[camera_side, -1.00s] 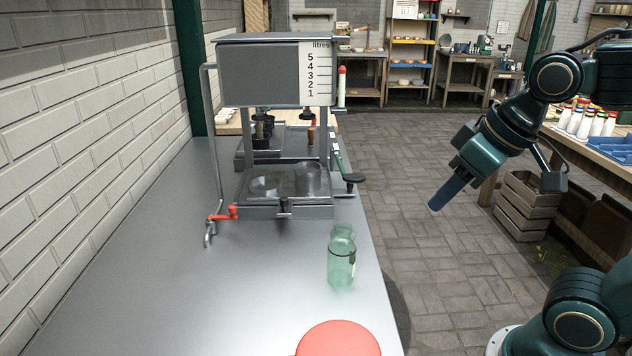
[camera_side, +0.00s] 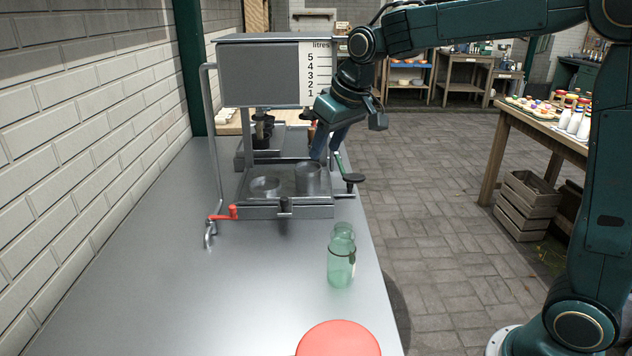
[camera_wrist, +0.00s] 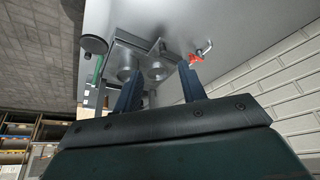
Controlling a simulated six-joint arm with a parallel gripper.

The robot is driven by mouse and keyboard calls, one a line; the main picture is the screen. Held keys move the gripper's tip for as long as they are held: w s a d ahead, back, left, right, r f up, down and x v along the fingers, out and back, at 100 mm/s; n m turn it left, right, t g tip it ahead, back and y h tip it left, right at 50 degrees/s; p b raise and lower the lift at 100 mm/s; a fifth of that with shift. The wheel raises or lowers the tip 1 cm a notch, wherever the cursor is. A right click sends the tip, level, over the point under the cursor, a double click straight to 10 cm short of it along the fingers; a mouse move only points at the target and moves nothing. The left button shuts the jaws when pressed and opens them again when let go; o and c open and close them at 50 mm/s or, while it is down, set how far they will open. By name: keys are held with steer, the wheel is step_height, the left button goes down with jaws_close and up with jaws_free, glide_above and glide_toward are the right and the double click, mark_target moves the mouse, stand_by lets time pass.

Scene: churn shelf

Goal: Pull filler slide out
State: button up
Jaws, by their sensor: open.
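The filler slide (camera_side: 240,212), a grey metal tray with two round cups, sits under the grey tank with the litre scale. A dark knob (camera_side: 285,204) stands at its front edge. The slide also shows in the wrist view (camera_wrist: 138,42), with its cups between and beyond my fingers. My gripper (camera_side: 327,149) is open and empty, fingers pointing down, above the right rear part of the slide beside the right-hand cup. Its fingers also show in the wrist view (camera_wrist: 160,86). I cannot tell whether a finger touches anything.
A green-handled lever with a black pad (camera_side: 354,178) is just right of the slide. A red-handled tap (camera_side: 226,212) is at its left front. The bench's left front is clear.

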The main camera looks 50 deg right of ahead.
glide_toward(284, 198)
steer(key=v, duration=0.5)
steer(key=shift+w+r, duration=0.1)
steer(key=shift+w, duration=0.1)
steer(key=x, duration=1.3)
steer(key=shift+f, duration=0.4)
steer(key=shift+s, duration=0.1)
jaws_close()
